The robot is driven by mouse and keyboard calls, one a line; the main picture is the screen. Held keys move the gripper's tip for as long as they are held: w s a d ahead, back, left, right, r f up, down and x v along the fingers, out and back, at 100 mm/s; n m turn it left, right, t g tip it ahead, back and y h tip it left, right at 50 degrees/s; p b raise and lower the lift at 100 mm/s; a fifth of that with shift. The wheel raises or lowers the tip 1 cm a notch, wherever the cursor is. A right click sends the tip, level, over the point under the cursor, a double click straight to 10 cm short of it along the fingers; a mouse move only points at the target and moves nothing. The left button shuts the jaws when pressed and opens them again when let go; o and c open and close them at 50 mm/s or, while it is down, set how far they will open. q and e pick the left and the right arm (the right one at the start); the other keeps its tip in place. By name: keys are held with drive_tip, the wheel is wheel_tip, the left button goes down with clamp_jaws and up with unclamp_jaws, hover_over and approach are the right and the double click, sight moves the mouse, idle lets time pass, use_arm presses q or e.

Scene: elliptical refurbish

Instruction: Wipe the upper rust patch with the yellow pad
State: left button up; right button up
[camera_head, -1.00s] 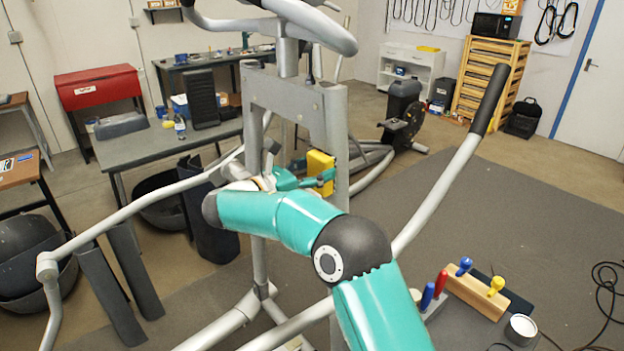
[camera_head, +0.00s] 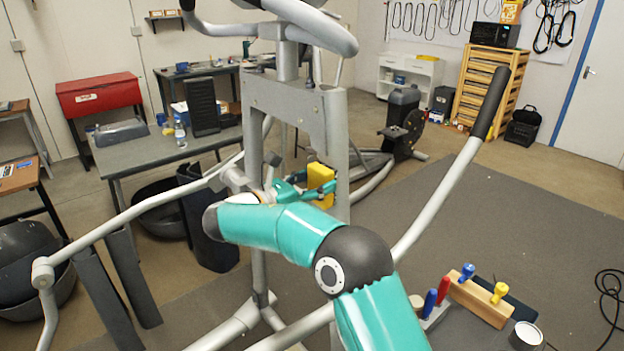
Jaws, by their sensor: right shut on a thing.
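The yellow pad (camera_head: 320,180) is held by my right gripper (camera_head: 312,192), whose teal fingers are shut on it. The pad is upright at the left side of the grey upright post (camera_head: 338,150) of the elliptical's frame. It looks close to the post, but I cannot tell whether it touches. My teal right arm comes in from the bottom and bends left at a black joint, hiding part of the frame behind it. I cannot make out the upper rust patch. My left gripper is not in view.
A tool rack with red, blue and yellow handles (camera_head: 478,290) and a round tin (camera_head: 525,335) stand at lower right. The elliptical's long handlebars (camera_head: 440,190) reach out on both sides. A grey table (camera_head: 150,157) stands behind at left. Open floor lies to the right.

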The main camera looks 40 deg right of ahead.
wheel_tip(320, 180, down, 7)
drive_tip(key=b, duration=0.3)
drive_tip(key=shift+s+f, duration=0.15)
drive_tip(key=shift+s, duration=0.25)
idle(0.5)
drive_tip(key=shift+s+a+p, duration=0.15)
drive_tip(key=shift+a+p, duration=0.2)
drive_tip(key=shift+a, duration=1.1)
drive_tip(key=shift+s+a+p, duration=0.1)
drive_tip(key=shift+a+p, duration=0.2)
drive_tip(key=shift+a, duration=1.15)
drive_tip(key=shift+a, duration=0.1)
drive_tip(key=a, duration=0.3)
drive_tip(key=shift+s+p, duration=0.1)
drive_tip(key=shift+p, duration=0.25)
